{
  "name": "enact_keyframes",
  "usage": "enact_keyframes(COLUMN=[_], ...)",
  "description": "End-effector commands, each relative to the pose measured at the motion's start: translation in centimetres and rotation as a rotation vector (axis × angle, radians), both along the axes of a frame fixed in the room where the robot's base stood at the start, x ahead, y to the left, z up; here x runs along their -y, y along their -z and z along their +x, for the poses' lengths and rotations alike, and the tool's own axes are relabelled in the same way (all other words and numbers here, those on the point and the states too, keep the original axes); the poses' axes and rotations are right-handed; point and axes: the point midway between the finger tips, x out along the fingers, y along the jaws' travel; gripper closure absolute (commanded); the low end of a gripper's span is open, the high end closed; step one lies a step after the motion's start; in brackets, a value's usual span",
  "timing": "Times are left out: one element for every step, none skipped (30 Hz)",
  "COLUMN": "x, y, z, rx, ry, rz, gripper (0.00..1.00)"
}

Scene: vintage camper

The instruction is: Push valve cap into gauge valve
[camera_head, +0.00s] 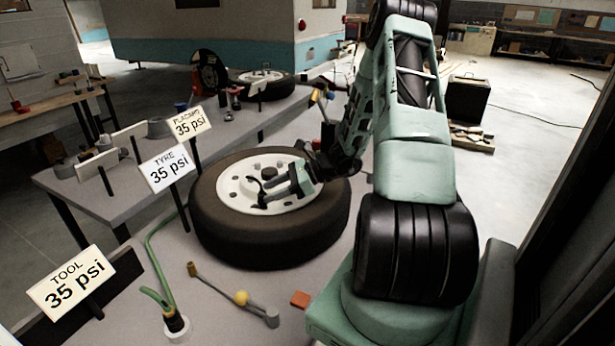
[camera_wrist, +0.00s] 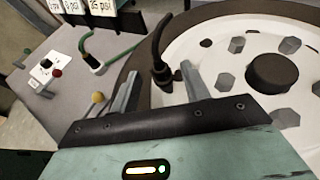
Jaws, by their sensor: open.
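The tyre (camera_head: 225,220) lies flat on the grey table, its white wheel (camera_head: 235,185) facing up. My gripper (camera_head: 262,194) is over the left part of the wheel. In the wrist view my gripper (camera_wrist: 159,68) is open, its two silver fingers apart. A black curved stem (camera_wrist: 162,45), thicker at its lower end, rises from the wheel rim just beyond and between the fingertips. It looks like the valve; contact with the fingers cannot be told. I cannot make out a separate valve cap or any gap between cap and valve. Nothing is clearly gripped.
A green hose (camera_head: 155,262) ends in a white and black fitting on the table. Signs reading 35 psi (camera_head: 70,282) stand at left.

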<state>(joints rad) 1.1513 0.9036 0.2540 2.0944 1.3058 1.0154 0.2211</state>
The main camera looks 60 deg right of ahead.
Motion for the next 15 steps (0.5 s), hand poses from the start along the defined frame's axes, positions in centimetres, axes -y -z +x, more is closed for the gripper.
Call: enact_keyframes(x=[1.0,1.4,2.0,2.4,2.8,3.4,3.9,4.3,4.9,5.3,5.7,6.2,6.5,6.8,7.2], y=[-0.3,-0.5,-0.9,-1.2,-1.4,-1.8,-2.1,-2.3,-2.7,-3.0,-3.2,-3.5,-3.8,-4.0,-4.2], z=[-0.8,-1.3,-2.0,-2.5,-3.0,-3.7,-4.2,-4.6,-5.3,-5.8,-6.2,-6.7,-7.1,-7.5,-8.0], rx=[0.002,0.001,0.001,0.002,0.002,0.001,0.001,0.001,0.002,0.0,0.002,0.001,0.002,0.001,0.0], ry=[0.004,0.005,0.005,0.005,0.004,0.005,0.005,0.004,0.003,0.004,0.003,0.005,0.003,0.003,0.003], rz=[-0.005,-0.004,-0.005,-0.005,-0.005,-0.005,-0.004,-0.006,-0.005,-0.005,-0.005,-0.004,-0.004,-0.004,-0.003], gripper=[0.54,0.54,0.54,0.54,0.54,0.54,0.54,0.54,0.54,0.54,0.54,0.54,0.54,0.54,0.54])
